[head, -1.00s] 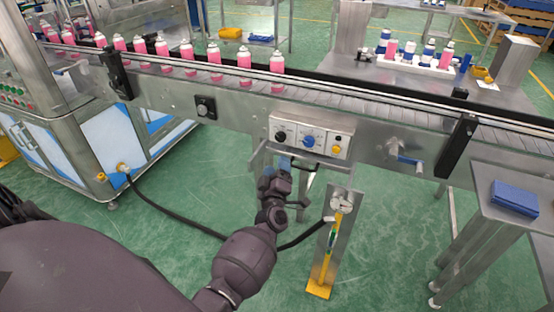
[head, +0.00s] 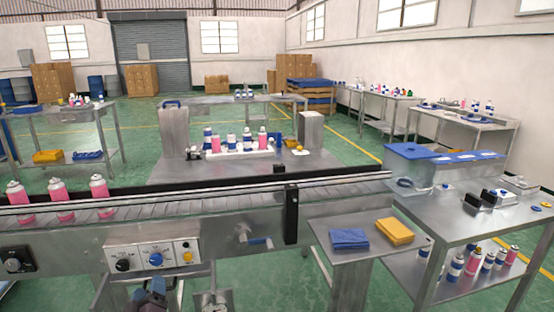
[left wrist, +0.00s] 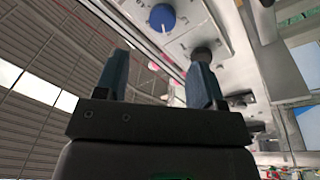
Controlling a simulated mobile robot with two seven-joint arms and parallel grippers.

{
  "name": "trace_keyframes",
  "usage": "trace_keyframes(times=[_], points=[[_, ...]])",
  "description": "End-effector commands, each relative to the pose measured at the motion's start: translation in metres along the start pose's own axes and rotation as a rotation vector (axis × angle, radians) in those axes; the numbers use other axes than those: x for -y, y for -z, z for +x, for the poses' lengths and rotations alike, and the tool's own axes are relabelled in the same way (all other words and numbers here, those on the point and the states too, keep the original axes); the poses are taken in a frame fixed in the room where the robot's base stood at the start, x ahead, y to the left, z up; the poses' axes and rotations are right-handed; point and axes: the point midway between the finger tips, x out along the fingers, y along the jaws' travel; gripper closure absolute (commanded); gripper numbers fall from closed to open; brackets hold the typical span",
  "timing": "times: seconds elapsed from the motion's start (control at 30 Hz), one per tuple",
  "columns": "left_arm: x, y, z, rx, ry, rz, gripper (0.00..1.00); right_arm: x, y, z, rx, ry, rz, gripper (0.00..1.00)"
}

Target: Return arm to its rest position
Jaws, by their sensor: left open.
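My left gripper (head: 150,300) is at the bottom edge of the head view, just below the control panel (head: 128,256) on the conveyor front. In the left wrist view, the left gripper (left wrist: 161,72) shows two blue-grey fingers spread apart with nothing between them. The blue knob (left wrist: 162,17) is beyond the fingertips there, apart from them. Most of my left arm is outside the head view. My right gripper is not in view.
The conveyor (head: 215,224) crosses the front, with pink cans (head: 60,200) at left. A metal workbench (head: 435,290) with several cans stands at right. Green floor lies beyond the conveyor.

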Motion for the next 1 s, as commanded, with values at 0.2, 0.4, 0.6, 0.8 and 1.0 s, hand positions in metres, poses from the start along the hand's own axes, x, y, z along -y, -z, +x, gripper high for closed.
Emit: trace_keyframes(times=[0.2,0.4,0.6,0.8,1.0], points=[[-0.017,-0.016,-0.049,0.232,-0.086,0.287,0.37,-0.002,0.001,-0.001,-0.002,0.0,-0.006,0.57],[-0.005,-0.031,-0.124,0.439,-0.098,0.534,0.37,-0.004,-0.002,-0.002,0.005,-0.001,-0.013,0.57],[0.014,-0.036,-0.21,0.61,-0.083,0.708,0.37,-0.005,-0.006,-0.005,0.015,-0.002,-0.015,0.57],[0.032,-0.035,-0.288,0.727,-0.069,0.771,0.37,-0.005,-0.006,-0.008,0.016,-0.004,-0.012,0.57],[0.054,-0.037,-0.34,0.818,-0.031,0.775,0.37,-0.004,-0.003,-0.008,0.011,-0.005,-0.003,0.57]])
